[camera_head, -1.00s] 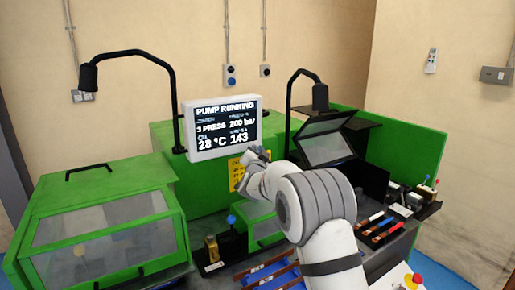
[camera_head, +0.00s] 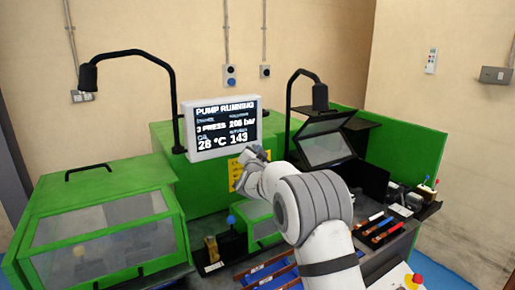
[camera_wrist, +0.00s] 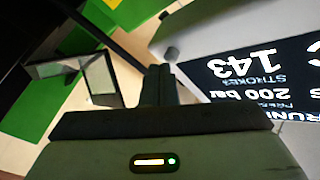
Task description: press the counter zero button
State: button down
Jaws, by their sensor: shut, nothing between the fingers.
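The display box (camera_head: 222,128) stands on the green machine and reads pump running, 28 °C and 143. It also shows upside down in the wrist view (camera_wrist: 262,75), with 143 over the word strokes. A small grey round knob (camera_wrist: 170,53) sticks out of the box's light casing there, looking like the counter zero button; no label is readable on it. My gripper (camera_wrist: 160,75) is shut and empty, its fingertips just short of the knob in the picture. I cannot tell whether they touch. In the head view my gripper (camera_head: 257,154) is at the box's lower right corner.
A yellow label plate (camera_head: 235,172) is below the display. A clear-windowed green cover (camera_head: 105,222) is at the left.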

jog(key=shift+w+a, duration=0.3)
jog(key=shift+w, duration=0.05)
dwell(0.4)
dwell(0.3)
jog(key=shift+s+d+b, duration=0.55)
jog(key=shift+s+b, duration=0.2)
jog(key=shift+b, duration=0.1)
jog(key=s+d+b, duration=0.2)
jog(key=b, duration=0.1)
jog(key=s+b, duration=0.1)
jog(key=s, duration=0.1)
jog(key=shift+s+d, duration=0.1)
jog(key=shift+d, duration=0.3)
